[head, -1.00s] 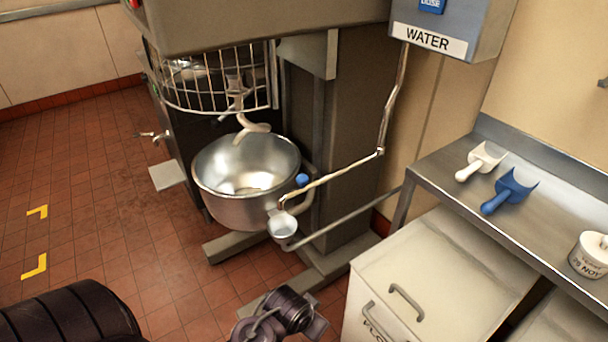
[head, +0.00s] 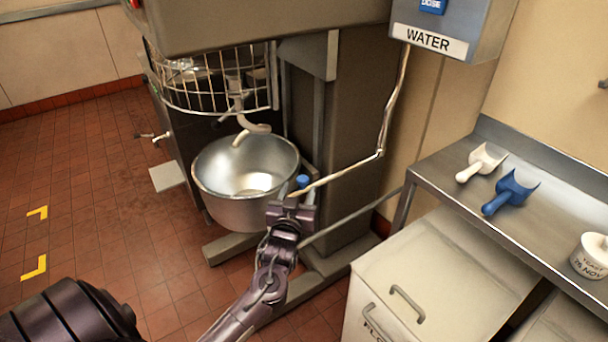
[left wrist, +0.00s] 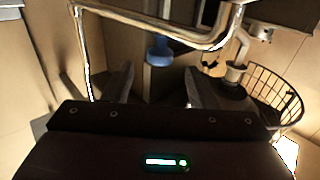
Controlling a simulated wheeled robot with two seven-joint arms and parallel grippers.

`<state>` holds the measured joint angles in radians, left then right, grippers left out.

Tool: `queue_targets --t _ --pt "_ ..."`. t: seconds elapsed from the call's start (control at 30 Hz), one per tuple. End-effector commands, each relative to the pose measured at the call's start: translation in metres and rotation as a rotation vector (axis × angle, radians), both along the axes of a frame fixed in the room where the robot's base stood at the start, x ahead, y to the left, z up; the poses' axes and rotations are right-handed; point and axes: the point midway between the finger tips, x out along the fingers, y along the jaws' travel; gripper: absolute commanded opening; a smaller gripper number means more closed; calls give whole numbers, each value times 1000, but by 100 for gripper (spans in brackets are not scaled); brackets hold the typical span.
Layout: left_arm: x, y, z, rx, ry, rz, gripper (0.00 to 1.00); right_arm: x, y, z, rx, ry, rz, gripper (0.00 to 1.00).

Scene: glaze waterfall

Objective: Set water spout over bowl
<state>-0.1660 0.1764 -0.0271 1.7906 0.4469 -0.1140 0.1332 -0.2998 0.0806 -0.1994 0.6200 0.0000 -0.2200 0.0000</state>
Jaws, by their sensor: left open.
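The water spout is a thin jointed metal pipe (head: 340,172) that drops from the water box (head: 428,38), bends at an elbow and runs left to the bowl's right side. A blue knob (head: 303,180) sits near its free end. The steel mixing bowl (head: 238,212) stands under the hook, left of the spout's end. My left gripper (head: 291,206) is open just in front of the spout's end and hides its tip. In the left wrist view the blue knob (left wrist: 159,50) shows ahead between the two spread fingers (left wrist: 158,78), with the pipe (left wrist: 150,29) crossing above.
The mixer's wire guard (head: 210,85) and hook (head: 248,128) hang above the bowl. A steel counter (head: 450,183) with a white scoop (head: 480,161), a blue scoop (head: 510,190) and a tub (head: 590,256) is at right, above a flour bin (head: 430,270). Floor at left is clear.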

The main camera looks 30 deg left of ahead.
Motion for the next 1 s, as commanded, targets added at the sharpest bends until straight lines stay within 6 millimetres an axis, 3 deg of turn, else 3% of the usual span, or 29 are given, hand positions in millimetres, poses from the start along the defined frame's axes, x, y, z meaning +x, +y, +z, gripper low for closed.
queue_targets --t 0.4,0.83,1.0 --pt "57 23 2 1 0 0 52 0 2 10 2 -1 -1 34" --pt "68 28 0 0 1 -1 52 0 2 11 2 -1 0 34" --pt "68 28 0 0 1 -1 32 0 2 11 2 -1 0 34"
